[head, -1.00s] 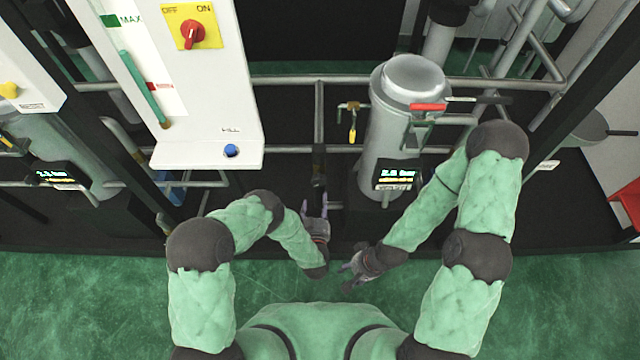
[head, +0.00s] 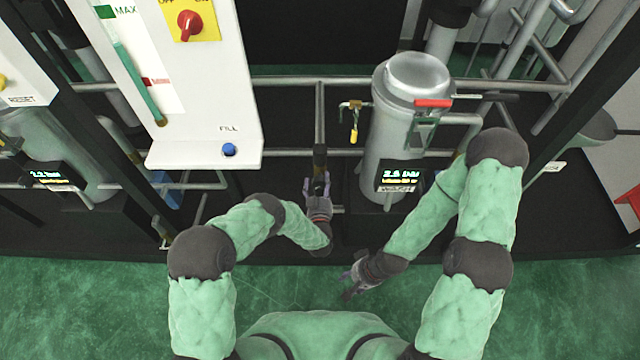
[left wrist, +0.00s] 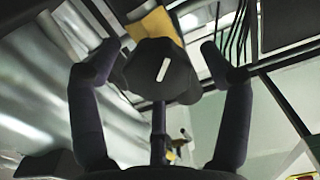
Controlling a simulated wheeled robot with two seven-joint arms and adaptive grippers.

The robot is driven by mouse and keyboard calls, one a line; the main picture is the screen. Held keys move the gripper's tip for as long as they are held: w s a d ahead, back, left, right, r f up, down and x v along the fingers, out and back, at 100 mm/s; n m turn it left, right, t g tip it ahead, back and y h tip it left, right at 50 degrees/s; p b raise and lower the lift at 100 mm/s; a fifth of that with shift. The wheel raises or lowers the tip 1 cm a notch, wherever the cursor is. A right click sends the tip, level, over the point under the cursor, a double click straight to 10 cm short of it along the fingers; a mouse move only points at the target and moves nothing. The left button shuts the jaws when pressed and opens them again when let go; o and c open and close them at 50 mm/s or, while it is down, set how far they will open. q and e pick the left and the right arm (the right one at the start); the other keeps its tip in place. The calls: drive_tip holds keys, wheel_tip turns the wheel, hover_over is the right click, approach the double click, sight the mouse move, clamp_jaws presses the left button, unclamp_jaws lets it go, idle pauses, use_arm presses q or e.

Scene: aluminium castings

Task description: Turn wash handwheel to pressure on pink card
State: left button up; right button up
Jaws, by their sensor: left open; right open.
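A dark knob with a white line on its face (left wrist: 163,72), likely the wash handwheel, sits between the spread fingers of my left gripper (left wrist: 157,52) in the left wrist view. Any touch between them cannot be told. In the head view a dark fitting (head: 320,157) on the upright pipe lies just beyond the fingertips of my left gripper (head: 317,184), which is open. My right gripper (head: 346,284) is open and empty, low near the floor edge. A display (head: 398,176) on the grey cylinder reads about 2.6 bar. I cannot make out a pink card.
The grey cylinder (head: 392,130) stands right of the left gripper, with a red handle (head: 433,103) on it. A white panel (head: 205,148) with a red switch (head: 190,24) and blue button (head: 229,150) stands at left. Horizontal pipes cross behind. The green floor (head: 110,300) is clear.

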use_arm(q)
drive_tip(key=shift+w, duration=0.35)
drive_tip(key=shift+r, duration=0.1)
drive_tip(key=c, duration=1.1)
drive_tip(key=shift+w+n, duration=0.1)
drive_tip(key=shift+n, duration=0.2)
